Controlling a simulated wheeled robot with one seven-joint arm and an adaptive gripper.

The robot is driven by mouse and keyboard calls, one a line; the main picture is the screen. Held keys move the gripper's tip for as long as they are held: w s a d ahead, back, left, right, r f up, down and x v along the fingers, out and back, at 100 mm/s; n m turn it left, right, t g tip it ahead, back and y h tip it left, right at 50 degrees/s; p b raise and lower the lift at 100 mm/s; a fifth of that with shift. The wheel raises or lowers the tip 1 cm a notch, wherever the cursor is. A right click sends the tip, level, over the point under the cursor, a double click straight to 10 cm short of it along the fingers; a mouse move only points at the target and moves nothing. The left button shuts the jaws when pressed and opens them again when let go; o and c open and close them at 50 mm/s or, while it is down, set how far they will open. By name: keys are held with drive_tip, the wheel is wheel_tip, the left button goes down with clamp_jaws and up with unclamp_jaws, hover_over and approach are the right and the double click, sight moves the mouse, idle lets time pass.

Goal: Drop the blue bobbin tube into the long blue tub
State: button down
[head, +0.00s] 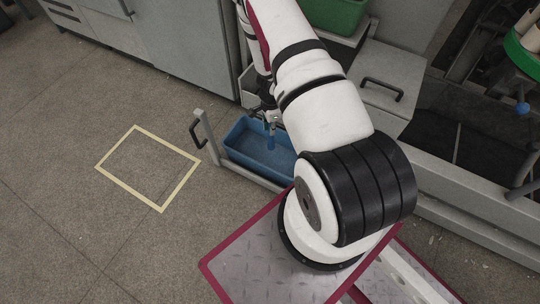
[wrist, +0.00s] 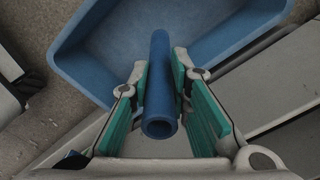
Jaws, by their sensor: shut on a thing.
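The blue bobbin tube (wrist: 159,90) is in the wrist view, between the green-padded fingers of my gripper (wrist: 160,85). My gripper is shut on it. The tube's open end faces the wrist camera and its far end points toward the tub. The long blue tub (wrist: 230,25) lies beyond the tube in the wrist view. In the head view the long blue tub (head: 246,140) is left of my arm, which hides its right end. My gripper (head: 270,122) shows small above the tub there, with part of the blue bobbin tube (head: 271,138). The visible tub floor looks empty.
A pale frame with a black handle (head: 197,131) stands at the tub's left. A green bin (head: 335,14) sits farther back. A grey lidded box with a handle (head: 385,85) is right of my arm. A yellow floor outline (head: 184,182) surrounds bare floor at left.

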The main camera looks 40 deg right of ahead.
drive_tip(key=c, duration=1.4)
unclamp_jaws()
drive_tip(key=shift+r, duration=0.15)
wheel_tip(320, 180, up, 12)
drive_tip(key=shift+f, duration=0.1)
